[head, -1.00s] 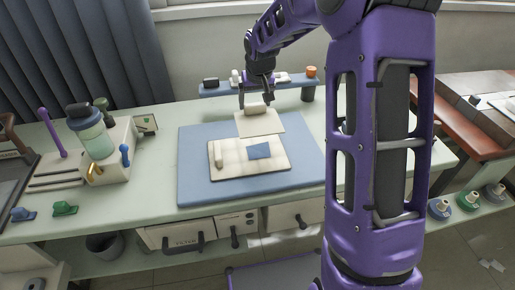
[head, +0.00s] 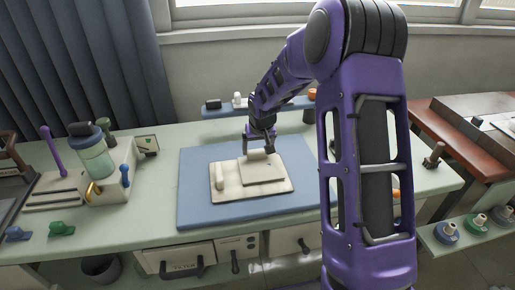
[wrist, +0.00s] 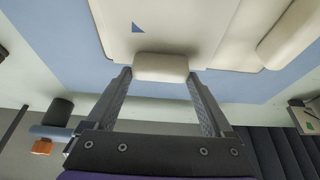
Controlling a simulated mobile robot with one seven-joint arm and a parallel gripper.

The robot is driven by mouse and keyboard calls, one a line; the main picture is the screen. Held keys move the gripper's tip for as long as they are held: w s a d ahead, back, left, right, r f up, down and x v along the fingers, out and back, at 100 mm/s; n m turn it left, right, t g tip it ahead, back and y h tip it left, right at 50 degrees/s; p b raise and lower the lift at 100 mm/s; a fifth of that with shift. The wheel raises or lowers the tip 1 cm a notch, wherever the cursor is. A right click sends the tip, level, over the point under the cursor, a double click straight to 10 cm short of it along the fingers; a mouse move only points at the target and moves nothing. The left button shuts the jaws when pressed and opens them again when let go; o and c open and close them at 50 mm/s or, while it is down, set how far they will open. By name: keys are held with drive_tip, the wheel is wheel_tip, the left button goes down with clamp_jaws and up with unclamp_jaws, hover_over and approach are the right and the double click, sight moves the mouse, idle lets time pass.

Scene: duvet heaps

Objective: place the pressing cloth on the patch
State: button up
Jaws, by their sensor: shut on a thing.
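My gripper (head: 260,146) is shut on the cream block-like grip of the pressing cloth (head: 263,173). In the wrist view the grip (wrist: 161,67) sits between my fingertips. The cloth lies flat over the right part of the cream panel (head: 228,192); I cannot tell whether it touches or hovers just above. The blue patch is hidden under the cloth in the head view. In the wrist view a small dark blue triangle (wrist: 137,28) shows against the cream, apparently a corner of the patch.
The panel rests on a blue mat (head: 198,214). A caddy with a jar (head: 92,152) stands left, and a narrow blue shelf (head: 222,111) stands behind. The mat's front is clear.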

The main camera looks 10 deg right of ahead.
sight(260, 167)
drive_tip(key=shift+f, duration=0.25)
drive_tip(key=o, duration=1.1)
drive_tip(key=shift+r, duration=0.65)
drive_tip(key=p+v, duration=0.2)
drive_tip(key=v, duration=0.9)
drive_tip(key=shift+s+r, duration=0.1)
drive_tip(key=shift+s, duration=0.05)
